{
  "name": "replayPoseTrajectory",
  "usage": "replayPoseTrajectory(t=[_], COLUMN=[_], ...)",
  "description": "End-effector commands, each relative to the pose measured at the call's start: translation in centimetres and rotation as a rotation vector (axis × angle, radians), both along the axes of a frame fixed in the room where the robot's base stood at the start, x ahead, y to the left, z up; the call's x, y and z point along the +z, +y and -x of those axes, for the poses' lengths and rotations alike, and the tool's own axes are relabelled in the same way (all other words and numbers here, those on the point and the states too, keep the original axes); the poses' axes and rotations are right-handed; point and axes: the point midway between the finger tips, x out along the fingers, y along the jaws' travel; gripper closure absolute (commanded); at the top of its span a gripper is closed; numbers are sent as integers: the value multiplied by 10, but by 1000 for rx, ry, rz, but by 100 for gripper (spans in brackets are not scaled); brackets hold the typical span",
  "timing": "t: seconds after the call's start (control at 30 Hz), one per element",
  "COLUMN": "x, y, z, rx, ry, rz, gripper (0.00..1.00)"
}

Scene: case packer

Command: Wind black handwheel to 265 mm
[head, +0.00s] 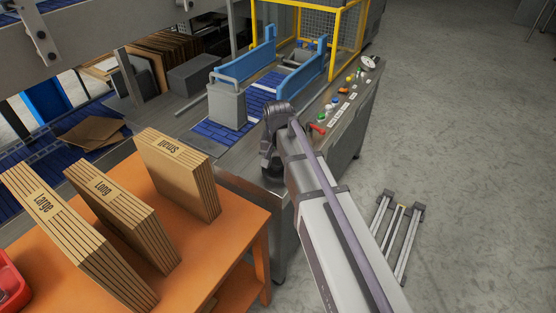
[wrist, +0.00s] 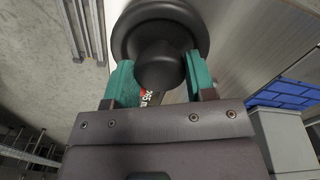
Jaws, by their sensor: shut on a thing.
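The black handwheel (wrist: 158,22) fills the top middle of the wrist view, with a round black hub or knob (wrist: 160,66) in front of it. My gripper (wrist: 160,80) has its two green fingers on either side of this black knob, shut on the handwheel. A small red and white label with digits shows partly between the fingers; it is too covered to read fully. In the head view my arm reaches to the near end of the machine's side panel, and my wrist (head: 276,125) hides the handwheel and the fingertips.
The panel (head: 345,105) carries several buttons and a red handle (head: 317,129). Blue guide rails (head: 300,77) stand behind. An orange table (head: 190,260) with stacked cartons labelled Large, Long and Small (head: 180,175) is at left. Metal rails (head: 401,235) lie on the open floor at right.

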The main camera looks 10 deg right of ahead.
Motion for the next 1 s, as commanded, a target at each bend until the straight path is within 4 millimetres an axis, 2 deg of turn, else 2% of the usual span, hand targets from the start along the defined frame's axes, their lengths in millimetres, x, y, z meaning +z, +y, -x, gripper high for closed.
replayPoseTrajectory(t=[0.57, 0.6, 0.83, 1.0], x=[0, 0, 0, 0], y=[0, 0, 0, 0], z=[1, 1, 0, 0], rx=[38, 37, 37, 37], ry=[1, 1, 0, 0], rz=[1, 1, 0, 0], gripper=[73, 48, 26, 24])
